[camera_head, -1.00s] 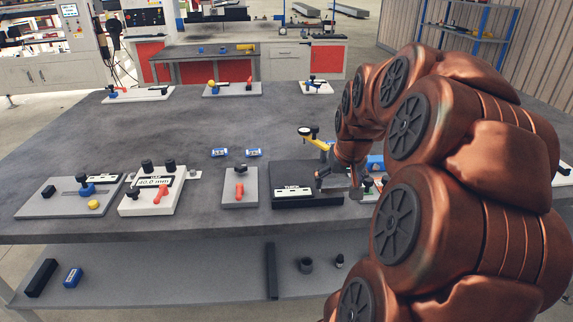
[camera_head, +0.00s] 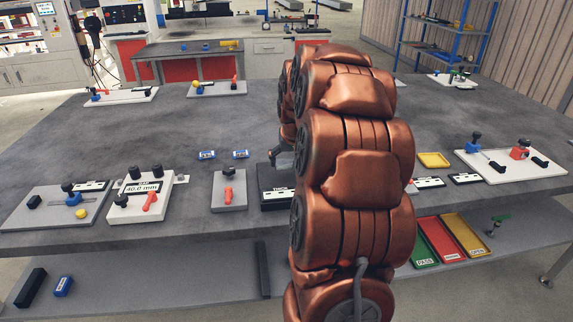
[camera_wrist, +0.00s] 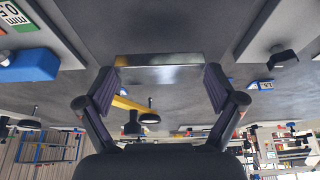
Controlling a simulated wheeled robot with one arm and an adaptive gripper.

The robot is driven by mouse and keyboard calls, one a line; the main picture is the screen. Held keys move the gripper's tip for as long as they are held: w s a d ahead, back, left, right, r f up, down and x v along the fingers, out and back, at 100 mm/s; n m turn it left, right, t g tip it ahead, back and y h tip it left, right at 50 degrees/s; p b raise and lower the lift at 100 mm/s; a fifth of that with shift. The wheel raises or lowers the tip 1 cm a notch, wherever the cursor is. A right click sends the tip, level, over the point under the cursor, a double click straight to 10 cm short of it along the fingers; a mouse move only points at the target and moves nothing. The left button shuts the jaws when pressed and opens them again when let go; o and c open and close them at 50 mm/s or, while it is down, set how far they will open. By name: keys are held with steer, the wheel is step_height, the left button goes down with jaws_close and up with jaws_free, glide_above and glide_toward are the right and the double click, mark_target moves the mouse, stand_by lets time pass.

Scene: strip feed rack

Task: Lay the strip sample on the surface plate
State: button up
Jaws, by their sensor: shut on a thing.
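My gripper (camera_wrist: 160,82) is shut on the strip sample (camera_wrist: 160,72), a shiny flat metal piece spanning between the two fingers in the wrist view. In the head view my arm hides the strip and most of the gripper. A dark plate (camera_head: 267,185) with a white label at its front edge, which may be the surface plate, shows only its left part beside my arm. I cannot tell how high the strip is above the surface below it.
Left of the dark plate stand a grey plate (camera_head: 229,203) with a red lever, a white gap gauge (camera_head: 127,208) and a grey slide fixture (camera_head: 22,213). Two blue pieces lie behind. A yellow tray (camera_head: 434,160) and a white fixture (camera_head: 498,173) are at right. The table's back middle is clear.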

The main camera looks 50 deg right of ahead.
mark_target(287, 162)
steer(key=shift+w+d+f, duration=0.1)
steer(key=shift+w+d, duration=0.05)
steer(key=shift+w, duration=0.4)
steer(key=shift+w+d+f, duration=0.1)
steer(key=shift+w, duration=0.45)
steer(key=shift+f+p, duration=0.6)
steer(key=shift+f, duration=1.05)
steer(key=shift+f, duration=0.1)
steer(key=o, duration=1.2)
steer(key=shift+o, duration=0.2)
steer(key=b+v, duration=0.2)
steer(key=v, duration=1)
